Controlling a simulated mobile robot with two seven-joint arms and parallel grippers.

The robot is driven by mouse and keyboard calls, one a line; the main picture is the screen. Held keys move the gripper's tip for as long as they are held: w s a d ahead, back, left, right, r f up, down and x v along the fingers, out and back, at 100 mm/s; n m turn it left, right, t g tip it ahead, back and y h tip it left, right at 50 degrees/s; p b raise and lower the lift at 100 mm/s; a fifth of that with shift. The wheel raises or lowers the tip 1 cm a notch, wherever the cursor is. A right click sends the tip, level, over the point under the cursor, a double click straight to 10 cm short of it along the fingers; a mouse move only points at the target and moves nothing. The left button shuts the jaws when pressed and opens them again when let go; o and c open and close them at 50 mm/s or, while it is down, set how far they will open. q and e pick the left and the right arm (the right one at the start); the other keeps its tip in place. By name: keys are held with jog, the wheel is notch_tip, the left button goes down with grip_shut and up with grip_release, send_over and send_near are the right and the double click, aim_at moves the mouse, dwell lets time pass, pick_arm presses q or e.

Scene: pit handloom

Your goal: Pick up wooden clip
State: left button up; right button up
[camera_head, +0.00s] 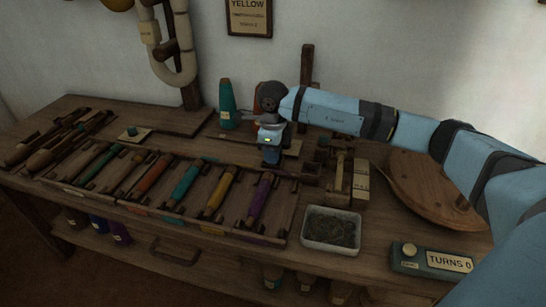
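My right gripper (271,157) points down over the back of the wooden bench, just behind the right end of the rack of coloured bobbins. It is small and dark here, and I cannot tell whether its fingers are open or hold anything. No wooden clip can be made out for certain; small wooden parts (340,168) stand to the right of the gripper, but their kind is unclear. The spot right under the gripper is partly hidden by it. My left gripper is not in view.
The bobbin rack (287,207) fills the bench front. Cones (227,104) and a wooden post (307,80) stand behind. A metal tray (306,242), a round wooden board (412,197) and a counter box reading "TURNS 0" (411,264) lie to the right.

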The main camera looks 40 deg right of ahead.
notch_tip(320, 180, up, 20)
jog(key=p, duration=0.6)
grip_shut()
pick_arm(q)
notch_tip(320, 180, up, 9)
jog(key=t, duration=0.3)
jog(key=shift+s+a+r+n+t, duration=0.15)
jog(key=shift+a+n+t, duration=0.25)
